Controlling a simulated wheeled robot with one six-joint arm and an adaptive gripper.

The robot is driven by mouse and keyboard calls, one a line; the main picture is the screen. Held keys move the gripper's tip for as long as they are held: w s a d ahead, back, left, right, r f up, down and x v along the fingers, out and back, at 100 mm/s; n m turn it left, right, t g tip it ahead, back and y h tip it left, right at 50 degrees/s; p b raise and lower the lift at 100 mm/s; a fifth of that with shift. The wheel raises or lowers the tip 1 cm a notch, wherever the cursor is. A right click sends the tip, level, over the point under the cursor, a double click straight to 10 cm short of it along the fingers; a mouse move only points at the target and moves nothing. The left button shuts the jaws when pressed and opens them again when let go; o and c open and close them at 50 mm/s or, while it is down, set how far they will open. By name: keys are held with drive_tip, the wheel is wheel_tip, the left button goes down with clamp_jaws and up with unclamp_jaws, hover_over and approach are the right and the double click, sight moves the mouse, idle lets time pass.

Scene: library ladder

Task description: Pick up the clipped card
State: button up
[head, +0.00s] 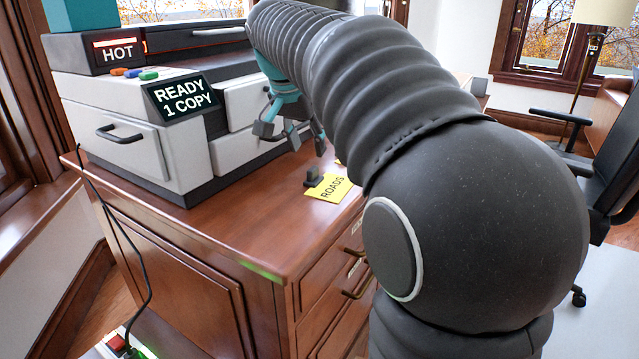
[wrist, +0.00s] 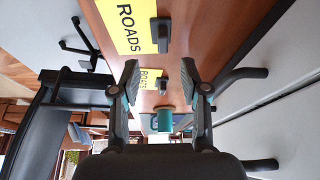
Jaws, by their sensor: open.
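A yellow card printed ROADS (head: 329,189) lies on the wooden cabinet top near its front edge, with a dark clip (head: 312,177) at its left end. In the wrist view this nearer card (wrist: 126,25) and its dark clip (wrist: 160,36) are at the top. A second, smaller-looking ROADS card (wrist: 149,78) lies farther off, with a dark clip-like block (wrist: 188,75) beside it. In the head view only a yellow sliver shows by my arm. My gripper (head: 292,138) is open and empty above the cabinet; its fingers (wrist: 167,85) are apart from both cards.
A grey and white copier (head: 140,150) with a READY 1 COPY display stands on the cabinet (head: 240,225), close left of my gripper. A teal cylinder (wrist: 163,121) shows in the wrist view. A black chair (head: 615,150) stands at right. Bare wood lies before the copier.

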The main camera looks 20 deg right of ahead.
sight(312, 169)
drive_tip(key=shift+b+x, duration=0.3)
drive_tip(key=shift+x, duration=3.5)
drive_tip(key=shift+w+a, duration=0.1)
drive_tip(key=shift+a, duration=0.1)
drive_tip(key=c, duration=0.8)
clamp_jaws()
